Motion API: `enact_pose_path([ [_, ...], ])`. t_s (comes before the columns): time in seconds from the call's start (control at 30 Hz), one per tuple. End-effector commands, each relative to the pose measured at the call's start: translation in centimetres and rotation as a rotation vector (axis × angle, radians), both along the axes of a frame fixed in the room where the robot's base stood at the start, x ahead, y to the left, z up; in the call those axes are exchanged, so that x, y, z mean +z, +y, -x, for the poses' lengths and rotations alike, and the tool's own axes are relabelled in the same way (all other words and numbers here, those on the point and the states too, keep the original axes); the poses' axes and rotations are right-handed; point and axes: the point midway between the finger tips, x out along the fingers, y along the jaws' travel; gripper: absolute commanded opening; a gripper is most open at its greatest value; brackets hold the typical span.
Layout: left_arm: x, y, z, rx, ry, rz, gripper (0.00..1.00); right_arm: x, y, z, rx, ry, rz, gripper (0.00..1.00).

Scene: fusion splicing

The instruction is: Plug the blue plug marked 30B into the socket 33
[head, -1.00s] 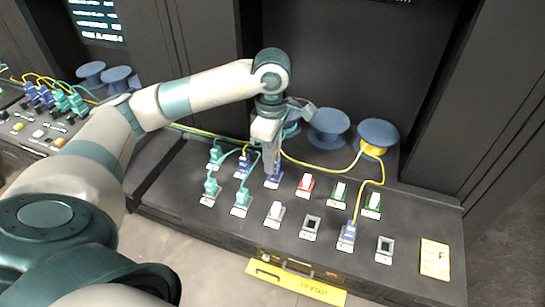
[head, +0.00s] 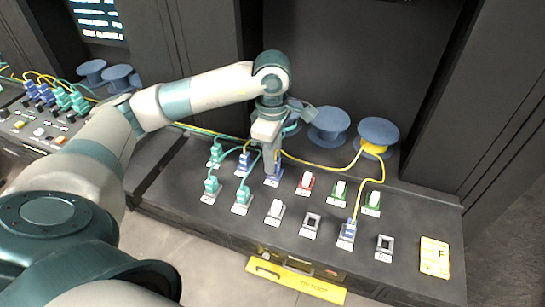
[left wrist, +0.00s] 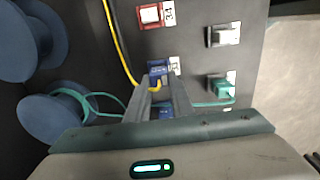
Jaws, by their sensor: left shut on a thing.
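My left gripper (head: 270,172) points down over the back row of the console and is shut on a blue plug (head: 279,174). In the left wrist view this blue plug (left wrist: 158,70) sits between the fingertips, at the socket beside the red one labelled 34. A yellow cable runs from it. The plug appears upright and down at its socket; the fingers hide part of it, so I cannot tell how deep it sits. The marking 30B is not readable. Another blue plug (head: 244,165) stands just left of it in the head view. My right gripper is not in view.
Teal plugs (head: 242,201) stand close by on the left. Another blue plug (head: 346,233) with a yellow cable stands in the front row, between empty sockets (head: 311,226). Spools (head: 329,126) stand behind.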

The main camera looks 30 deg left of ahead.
Motion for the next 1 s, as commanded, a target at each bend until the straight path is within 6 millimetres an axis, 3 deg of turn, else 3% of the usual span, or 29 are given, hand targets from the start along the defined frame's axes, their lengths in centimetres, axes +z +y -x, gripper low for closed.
enact_pose_path([
  [1.0, -0.9, 0.0, 0.0, 0.000, 0.000, 0.000, 0.00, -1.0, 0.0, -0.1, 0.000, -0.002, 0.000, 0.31],
])
